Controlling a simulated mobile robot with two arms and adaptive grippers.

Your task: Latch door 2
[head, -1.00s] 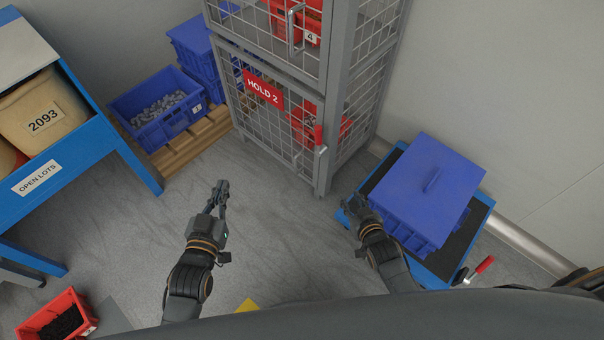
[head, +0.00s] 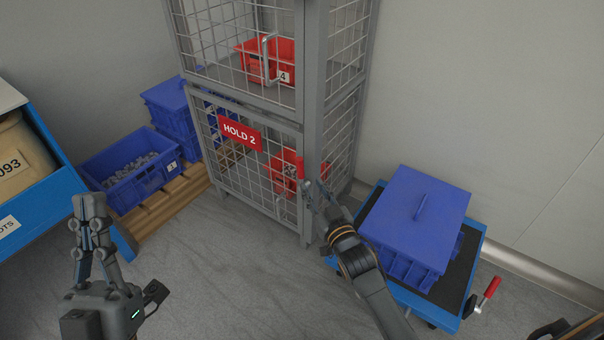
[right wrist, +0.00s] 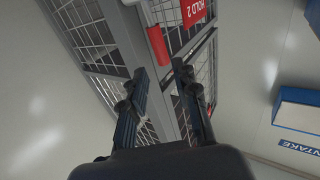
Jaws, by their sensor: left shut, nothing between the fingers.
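Door 2 is the lower wire-mesh door (head: 240,168) of the grey cage, with a red HOLD 2 sign (head: 239,133). It looks closed against the frame. Its red latch handle (head: 300,167) stands upright at the door's right edge; it also shows in the right wrist view (right wrist: 157,45). My right gripper (head: 308,190) is at the latch, just below the red handle. In the right wrist view its fingers (right wrist: 158,71) are apart, with the handle just beyond their tips; I cannot tell whether they touch it. My left gripper (head: 87,200) is shut and empty at the left, away from the cage.
A blue lidded crate (head: 415,215) sits on a blue trolley (head: 468,262) right of the cage. Blue bins (head: 128,178) stand on a pallet at left. Red bins (head: 285,175) are inside the cage. Floor in front is clear.

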